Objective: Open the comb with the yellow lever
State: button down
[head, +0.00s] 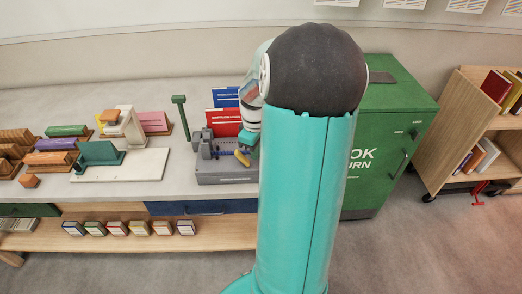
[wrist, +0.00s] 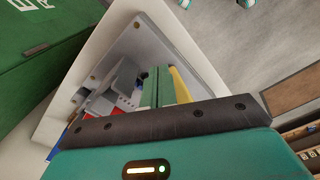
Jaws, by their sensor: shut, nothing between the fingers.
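The grey binding machine (head: 227,178) stands at the front edge of the counter, left of my arm in the head view. Its yellow lever (head: 242,157) sticks up at its right side, close to my gripper (head: 248,140). In the wrist view, the machine's grey base (wrist: 150,40) lies under my gripper (wrist: 158,72), whose green fingers are together and hold nothing. The yellow lever (wrist: 181,86) shows right beside the fingers there; I cannot tell whether they touch it. The comb itself is too small or hidden to make out.
Red and blue booklets (head: 224,122) stand behind the machine. A green post (head: 180,115) rises to its left. A white board (head: 122,167) with a green block is further left. A green return bin (head: 390,130) stands right of the counter.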

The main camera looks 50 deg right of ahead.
notch_tip(320, 180, up, 10)
dwell(1.0)
dwell(0.4)
